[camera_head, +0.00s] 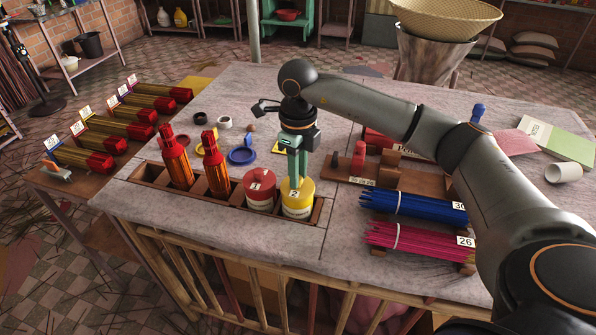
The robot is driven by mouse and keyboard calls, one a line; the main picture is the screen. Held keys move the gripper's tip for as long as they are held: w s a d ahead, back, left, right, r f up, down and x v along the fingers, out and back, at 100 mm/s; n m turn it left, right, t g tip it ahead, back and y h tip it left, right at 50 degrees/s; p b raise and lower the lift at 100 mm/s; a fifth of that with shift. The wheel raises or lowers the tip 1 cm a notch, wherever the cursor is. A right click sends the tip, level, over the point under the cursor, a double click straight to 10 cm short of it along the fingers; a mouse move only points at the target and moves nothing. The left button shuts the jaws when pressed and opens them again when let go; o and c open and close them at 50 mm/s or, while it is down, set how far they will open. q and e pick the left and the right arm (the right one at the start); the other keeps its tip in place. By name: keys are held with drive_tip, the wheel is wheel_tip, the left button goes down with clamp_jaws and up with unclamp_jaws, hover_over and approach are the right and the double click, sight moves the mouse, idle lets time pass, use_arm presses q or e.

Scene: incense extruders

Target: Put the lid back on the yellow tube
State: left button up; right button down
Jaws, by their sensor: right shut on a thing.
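The yellow tube (297,212), a short round container with a pale lower part and a tag reading 2, stands in the wooden rack at the front of the table. A yellow lid (308,190) is at its top; I cannot tell whether it is fully seated. My right gripper (294,182) points straight down over the tube and is shut on the lid at its top middle. The fingertips partly hide the lid's centre. My left gripper is not in view.
A red-topped container (259,190) stands close left of the yellow tube in the rack (151,175), with two red-capped orange bottles (175,160) further left. Blue sticks (410,207) and pink sticks (415,239) lie to the right. A blue dish (242,156) sits behind.

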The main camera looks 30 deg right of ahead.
drive_tip(key=shift+c, duration=0.6)
unclamp_jaws()
drive_tip(key=shift+r+p, duration=2.6)
drive_tip(key=shift+r, duration=0.95)
drive_tip(key=shift+c, duration=0.2)
clamp_jaws()
drive_tip(key=shift+f, duration=0.2)
